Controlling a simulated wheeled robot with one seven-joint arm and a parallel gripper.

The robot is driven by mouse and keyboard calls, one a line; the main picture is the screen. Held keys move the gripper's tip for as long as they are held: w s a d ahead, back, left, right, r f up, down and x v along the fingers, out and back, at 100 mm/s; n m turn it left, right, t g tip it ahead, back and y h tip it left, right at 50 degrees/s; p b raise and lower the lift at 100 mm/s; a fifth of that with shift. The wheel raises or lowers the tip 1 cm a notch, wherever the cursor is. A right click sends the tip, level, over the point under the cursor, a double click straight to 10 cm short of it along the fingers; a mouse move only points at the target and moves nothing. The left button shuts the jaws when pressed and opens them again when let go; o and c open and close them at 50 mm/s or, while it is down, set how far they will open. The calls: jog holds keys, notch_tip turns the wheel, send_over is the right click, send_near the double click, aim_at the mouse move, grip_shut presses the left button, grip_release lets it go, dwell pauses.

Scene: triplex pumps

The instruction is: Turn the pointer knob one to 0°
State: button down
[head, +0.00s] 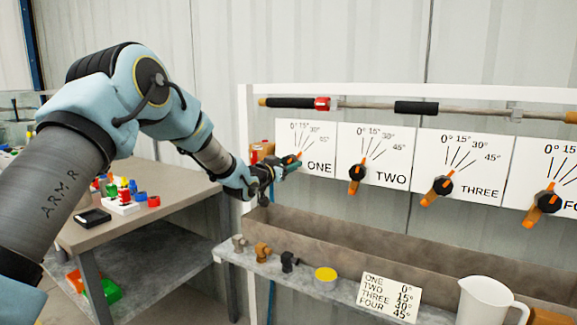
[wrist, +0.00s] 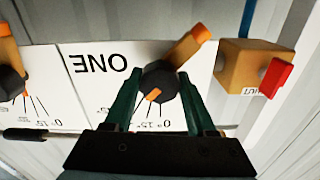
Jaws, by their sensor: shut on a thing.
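Pointer knob one (wrist: 160,78) is black with an orange pointer bar, on a white panel labelled ONE (head: 319,158). In the wrist view, which is upside down, its long orange end (wrist: 190,45) sticks out up and right. The short orange tip (wrist: 153,95) slants down-left, away from the 0 mark (wrist: 167,126) toward the higher angles. The exact reading is not clear. My gripper (head: 287,166) is at knob one, with its green fingers (wrist: 156,82) on either side of the knob and shut on it. In the head view my gripper hides most of the knob.
Knobs two (head: 357,172), three (head: 442,185) and four (head: 547,199) stand to the right. A pipe (head: 370,105) runs above. Below are a trough (head: 400,246), fittings, a sign (head: 391,296) listing ONE 0° and a white jug (head: 487,301). An orange block (wrist: 243,65) with a red handle sits beside knob one.

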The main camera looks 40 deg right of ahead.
jog(key=n+b, duration=0.1)
jog(key=n, duration=0.2)
jog(key=n+b, duration=0.1)
jog(key=shift+f+n+b, duration=0.25)
jog(key=shift+n+b, duration=0.05)
jog(key=shift+b, duration=0.05)
jog(key=shift+s+r+n+b, duration=0.1)
jog(key=shift+n+b, duration=0.55)
jog(key=shift+n, duration=1.45)
jog(key=shift+c, duration=1.1)
grip_release()
jog(key=shift+r, duration=0.1)
jog(key=shift+a, duration=0.1)
jog(key=b+v, duration=0.2)
jog(key=v, duration=0.8)
jog(key=shift+a, duration=0.25)
